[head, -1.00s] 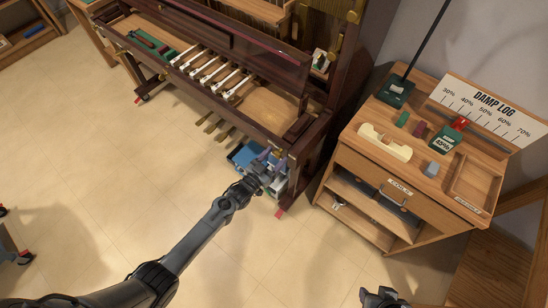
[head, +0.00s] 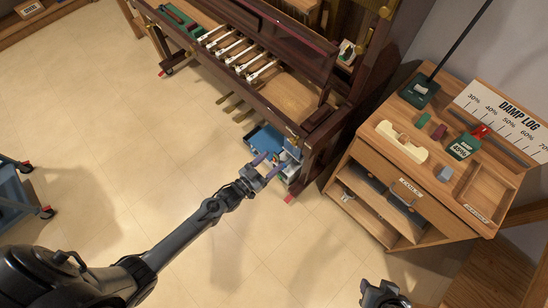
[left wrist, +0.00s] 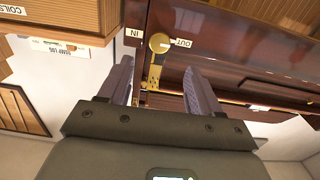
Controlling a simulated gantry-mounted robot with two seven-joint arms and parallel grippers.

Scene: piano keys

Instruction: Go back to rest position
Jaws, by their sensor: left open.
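My left gripper (head: 268,166) is open and empty, with two purple fingers spread, just in front of the lower right end of the dark wood piano (head: 262,98). In the left wrist view the fingers stand apart around nothing (left wrist: 158,68), with a brass knob (left wrist: 159,42) between IN and OUT labels behind the gap. My right gripper (head: 383,294) is at the bottom edge of the head view; its fingers are too unclear to tell open from shut.
A blue tray (head: 264,138) lies close to the left gripper, beside the piano leg. A wooden cabinet (head: 372,150) with tools and a DAMP LOG board (head: 505,112) stands right. A blue cart (head: 12,190) stands left. The tiled floor (head: 110,150) is largely clear.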

